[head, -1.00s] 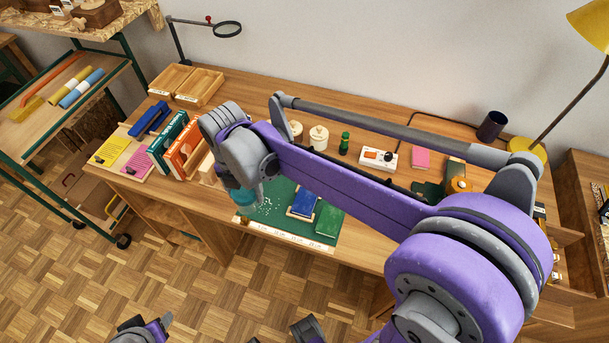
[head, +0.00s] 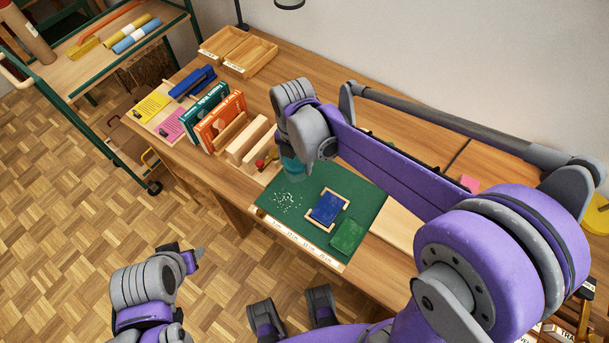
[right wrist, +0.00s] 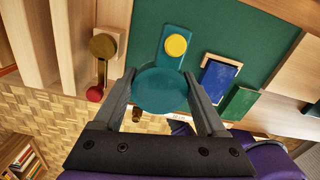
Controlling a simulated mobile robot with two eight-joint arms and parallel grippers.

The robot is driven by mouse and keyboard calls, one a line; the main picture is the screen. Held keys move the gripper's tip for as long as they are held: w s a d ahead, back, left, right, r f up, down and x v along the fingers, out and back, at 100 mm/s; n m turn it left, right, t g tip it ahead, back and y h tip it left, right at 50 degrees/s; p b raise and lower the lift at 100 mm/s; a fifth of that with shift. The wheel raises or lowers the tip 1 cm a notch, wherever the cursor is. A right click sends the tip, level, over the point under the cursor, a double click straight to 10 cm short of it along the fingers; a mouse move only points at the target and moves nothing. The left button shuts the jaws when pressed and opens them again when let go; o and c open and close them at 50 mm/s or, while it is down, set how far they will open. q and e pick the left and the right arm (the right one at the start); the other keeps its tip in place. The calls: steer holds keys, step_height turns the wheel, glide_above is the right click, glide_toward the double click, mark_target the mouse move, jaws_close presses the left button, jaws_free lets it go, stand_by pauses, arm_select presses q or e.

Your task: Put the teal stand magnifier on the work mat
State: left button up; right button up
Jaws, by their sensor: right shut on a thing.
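My right gripper (right wrist: 165,108) is shut on the teal stand magnifier (right wrist: 160,88), whose round teal disc sits between the fingers in the right wrist view. A teal plate with a yellow round (right wrist: 175,46) shows just beyond the disc; I cannot tell whether it is part of it. In the head view the teal magnifier (head: 293,168) shows below my right wrist, at the back left edge of the green work mat (head: 350,192). Whether it touches the mat is unclear. My left arm is at the lower left, off the desk; its fingers are not clear.
A blue item in a wooden frame (head: 327,208) and a green block (head: 347,235) are on the mat's right part. White bits (head: 285,202) lie at its left. A red-knobbed brass item (head: 262,164) stands by the wooden rack (head: 250,140). Books (head: 220,120) stand further left.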

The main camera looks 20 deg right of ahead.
steer(key=shift+f, duration=2.65)
steer(key=shift+f+b, duration=0.1)
steer(key=shift+b, duration=0.2)
steer(key=shift+f, duration=0.15)
steer(key=o, duration=1.5)
